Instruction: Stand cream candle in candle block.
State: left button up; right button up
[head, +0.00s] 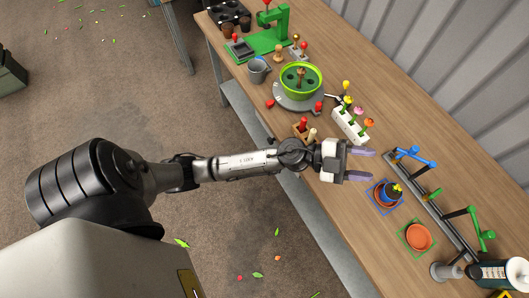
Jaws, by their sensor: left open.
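A small brown wooden block (298,134), which looks like the candle block, sits near the table's front edge. A red candle (303,122) stands upright at it. A cream candle (312,134) shows upright at the block's right side; I cannot tell whether it is seated in the block or stands beside it. My left gripper (361,164) is open and empty over the table, to the right of and below the block in the picture, with its fingers pointing right. It is apart from the candles. My right gripper is not in view.
A white holder (350,124) with several coloured tulips stands behind the block. A green bowl (301,80) on a grey turntable is further up the table. A blue-framed pot (384,195), an orange dish (418,237) and a rail with levers (430,205) lie right of my gripper.

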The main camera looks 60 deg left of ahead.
pick_arm(q)
jog(key=s+a+f+n+y, duration=0.7)
jog(key=a+f+n+y, duration=0.45)
jog(key=n+y, duration=0.6)
jog(key=s+f+g, duration=0.3)
jog(key=s, duration=0.3)
jog(key=s+d+f+m+g+h, duration=0.1)
jog(key=s+f+g, duration=0.2)
jog(key=s, duration=0.3)
jog(key=s+d+f+g, duration=0.1)
jog(key=s+f+g, duration=0.2)
jog(key=s+g, duration=0.2)
jog(key=shift+s+f+h, duration=0.25)
jog(key=shift+s+h, duration=0.1)
jog(key=shift+s, duration=0.6)
jog(key=shift+r, duration=0.1)
notch_tip(320, 180, up, 30)
jog(key=p, duration=2.9)
jog(key=shift+f+p, duration=0.25)
jog(key=shift+p, duration=0.1)
